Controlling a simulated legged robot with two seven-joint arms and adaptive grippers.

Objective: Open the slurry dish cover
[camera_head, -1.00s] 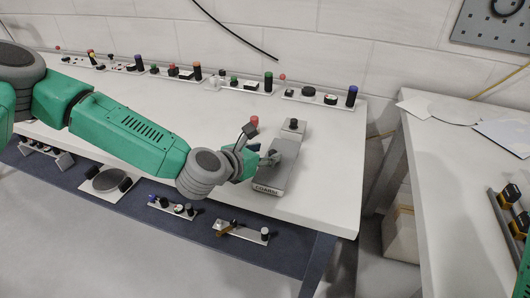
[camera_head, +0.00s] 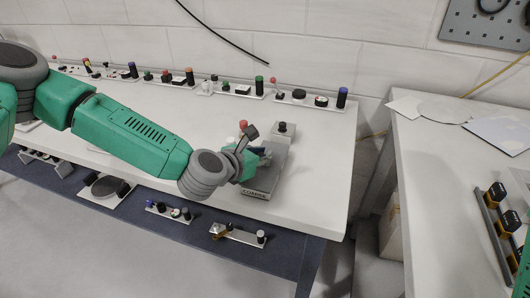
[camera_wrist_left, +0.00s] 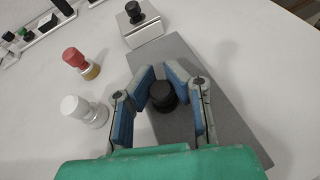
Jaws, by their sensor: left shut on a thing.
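A long flat grey block (camera_head: 263,181) with a lettered front edge, too blurred to read, lies near the front right of the white bench. A black round knob (camera_wrist_left: 162,96) stands on its flat grey top (camera_wrist_left: 205,95); I cannot tell from the frames whether this top is the slurry dish cover. My left gripper (camera_head: 264,157) is over the block. In the left wrist view its blue-padded fingers (camera_wrist_left: 162,88) are shut around the knob. The top looks flat, with no opening visible. My right gripper is not in view.
A small metal block with a black knob (camera_head: 283,128) stands just behind the grey block. A red-topped cylinder (camera_wrist_left: 79,60) and a white one (camera_wrist_left: 78,107) stand to its left. Racks of small knobbed items (camera_head: 236,91) line the back. A second table (camera_head: 440,160) is at right.

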